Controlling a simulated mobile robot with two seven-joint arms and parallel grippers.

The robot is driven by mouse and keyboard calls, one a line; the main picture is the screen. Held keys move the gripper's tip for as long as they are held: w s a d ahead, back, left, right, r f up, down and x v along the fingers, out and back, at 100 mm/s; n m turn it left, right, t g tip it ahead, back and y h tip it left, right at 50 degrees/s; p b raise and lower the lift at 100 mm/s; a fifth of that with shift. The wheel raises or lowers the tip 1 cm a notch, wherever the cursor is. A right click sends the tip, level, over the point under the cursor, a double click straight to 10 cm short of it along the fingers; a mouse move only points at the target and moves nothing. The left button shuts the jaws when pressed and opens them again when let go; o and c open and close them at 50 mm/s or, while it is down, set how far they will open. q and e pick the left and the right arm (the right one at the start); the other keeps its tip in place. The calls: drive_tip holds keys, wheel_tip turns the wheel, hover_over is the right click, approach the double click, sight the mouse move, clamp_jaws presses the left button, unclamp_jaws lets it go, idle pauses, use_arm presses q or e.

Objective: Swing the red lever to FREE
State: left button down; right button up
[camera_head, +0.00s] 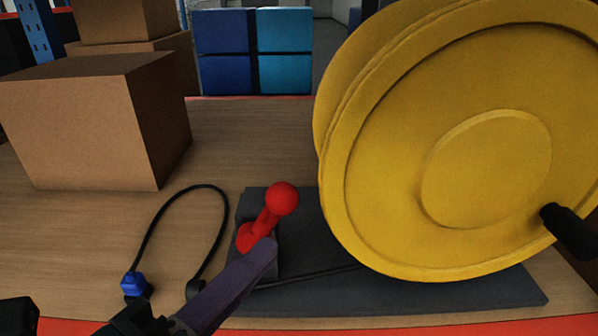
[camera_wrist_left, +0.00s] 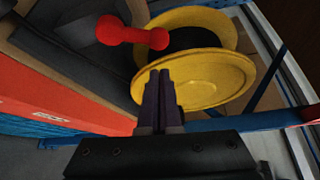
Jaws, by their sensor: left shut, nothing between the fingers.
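The red lever (camera_head: 266,219) has a round knob and a short stem. It stands on a dark grey plate (camera_head: 400,296) left of the yellow reel (camera_head: 440,150), its knob tilted up and to the right in the head view. In the left wrist view the lever (camera_wrist_left: 131,35) lies beyond and left of the fingertips. My left gripper (camera_head: 270,246) is shut and empty, its fingertips just below the lever's base in the head view. I cannot tell whether they touch it. The shut fingers also show in the left wrist view (camera_wrist_left: 160,76). No FREE marking is readable. My right gripper is out of view.
A black crank handle (camera_head: 568,231) sticks out of the reel at right. A black cable (camera_head: 151,224) with a blue plug (camera_head: 133,284) loops over the wooden bench at left. Cardboard boxes (camera_head: 85,120) and blue bins (camera_head: 253,50) stand behind. Bench between boxes and reel is clear.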

sight(268, 220)
use_arm(q)
drive_tip(key=x, duration=0.7)
drive_tip(key=shift+w+d, duration=0.25)
drive_tip(key=shift+w, duration=0.15)
drive_tip(key=shift+a+r+n+b, duration=0.15)
drive_tip(key=shift+a+n+b, duration=0.15)
drive_tip(key=shift+b, duration=0.35)
drive_tip(key=shift+a+r+n+t+b, duration=0.1)
drive_tip(key=shift+a+n+t+b, duration=0.05)
drive_tip(key=shift+n+t+b, duration=0.2)
drive_tip(key=a+r+n+t+b, duration=0.1)
drive_tip(key=a+n+t+b, duration=0.5)
drive_tip(key=n+b, duration=0.5)
drive_tip(key=shift+a+n+y, duration=0.3)
drive_tip(key=shift+a+n, duration=0.25)
drive_tip(key=shift+a, duration=0.3)
drive_tip(key=shift+s+a+b, duration=0.1)
drive_tip(key=shift+b, duration=0.25)
